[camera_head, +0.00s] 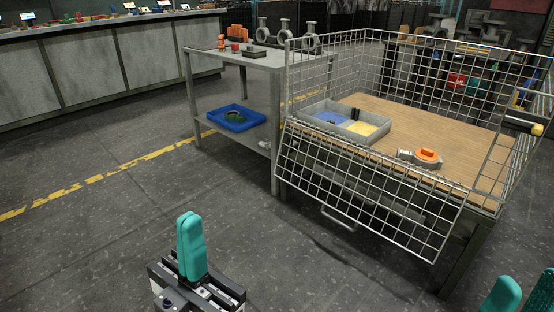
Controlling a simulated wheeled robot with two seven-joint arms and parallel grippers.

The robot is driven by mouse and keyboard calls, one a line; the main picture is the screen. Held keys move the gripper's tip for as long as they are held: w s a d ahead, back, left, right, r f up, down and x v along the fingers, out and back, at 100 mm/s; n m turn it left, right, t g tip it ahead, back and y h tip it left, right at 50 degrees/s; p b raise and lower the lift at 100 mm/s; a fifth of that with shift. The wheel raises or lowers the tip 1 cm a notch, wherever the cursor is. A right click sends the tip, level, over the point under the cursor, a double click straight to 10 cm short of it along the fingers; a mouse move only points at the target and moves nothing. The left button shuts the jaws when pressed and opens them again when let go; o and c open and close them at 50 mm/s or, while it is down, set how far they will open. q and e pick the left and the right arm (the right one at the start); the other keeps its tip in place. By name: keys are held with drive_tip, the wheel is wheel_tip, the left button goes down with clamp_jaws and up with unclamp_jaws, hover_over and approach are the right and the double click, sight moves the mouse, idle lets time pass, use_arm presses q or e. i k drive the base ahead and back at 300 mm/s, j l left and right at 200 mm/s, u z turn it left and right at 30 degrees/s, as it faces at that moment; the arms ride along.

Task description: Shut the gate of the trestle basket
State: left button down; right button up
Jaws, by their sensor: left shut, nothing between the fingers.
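The trestle basket (478,140) is a wire-mesh cage on a table with a wooden floor, at the right. Its gate (380,196) is a mesh panel that hangs down and outward below the front edge, so the front is open. A grey loop handle (340,218) shows by the gate's lower edge. My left gripper (190,247), with teal fingers, is shut and empty at the bottom, well apart from the gate on its near left. My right gripper (521,296) shows only two teal fingertips at the bottom right corner, with a gap between them.
Inside the basket are a grey divided tray (312,113) and an orange-topped part (427,156). A metal table (262,62) with castings and a blue tray (236,118) on its lower shelf stands left of the basket. The floor in front is clear.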

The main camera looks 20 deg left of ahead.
sight(348, 227)
drive_tip(key=i+j+z, duration=0.1)
drive_tip(key=z, duration=0.35)
drive_tip(key=i+j+z, duration=0.1)
drive_tip(key=j+z, duration=0.15)
drive_tip(key=z, duration=0.2)
drive_tip(key=i+j+z, duration=0.2)
drive_tip(key=j+z, duration=0.15)
drive_tip(key=j, duration=0.9)
drive_tip(key=j+z, duration=0.4)
drive_tip(key=j, duration=0.85)
drive_tip(key=i+j, duration=0.1)
drive_tip(key=j, duration=0.45)
drive_tip(key=i+j, duration=0.1)
drive_tip(key=j, duration=0.4)
drive_tip(key=i+j, duration=0.1)
drive_tip(key=j, duration=0.45)
